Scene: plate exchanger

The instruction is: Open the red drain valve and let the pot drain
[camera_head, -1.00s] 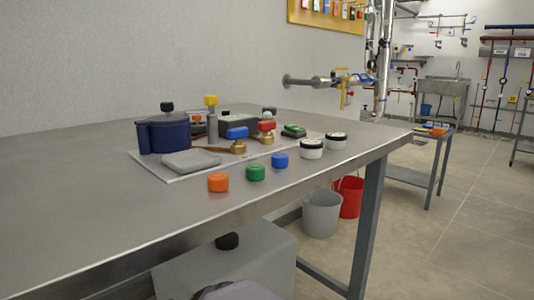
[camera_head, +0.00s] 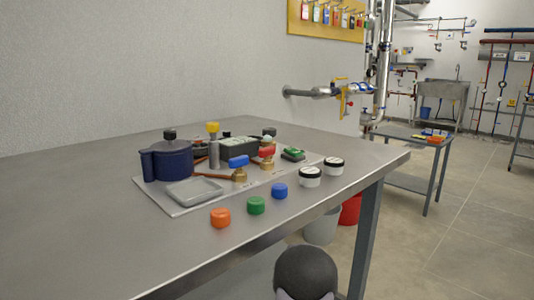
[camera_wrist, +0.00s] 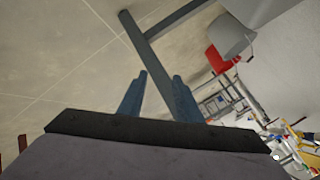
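The red valve handle (camera_head: 267,150) sits on a brass body (camera_head: 267,164) on the table plate. Whether it is open or shut is too small to tell. The dark blue pot (camera_head: 172,161) with a black knob stands at the left of the plate. A blue valve handle (camera_head: 238,161) on another brass body (camera_head: 239,175) is nearer, with a copper pipe running towards the pot. A shallow grey tray (camera_head: 195,192) lies in front of the pot. My gripper (camera_wrist: 159,75) shows in the wrist view, open and empty, over the floor, away from the valves.
Orange (camera_head: 220,218), green (camera_head: 256,205) and blue (camera_head: 279,191) caps and two white-and-black jars (camera_head: 310,177) stand along the front. A grey box (camera_head: 238,150) sits behind the valves. A table leg (camera_wrist: 147,52) and a grey bucket (camera_wrist: 232,36) are near my gripper.

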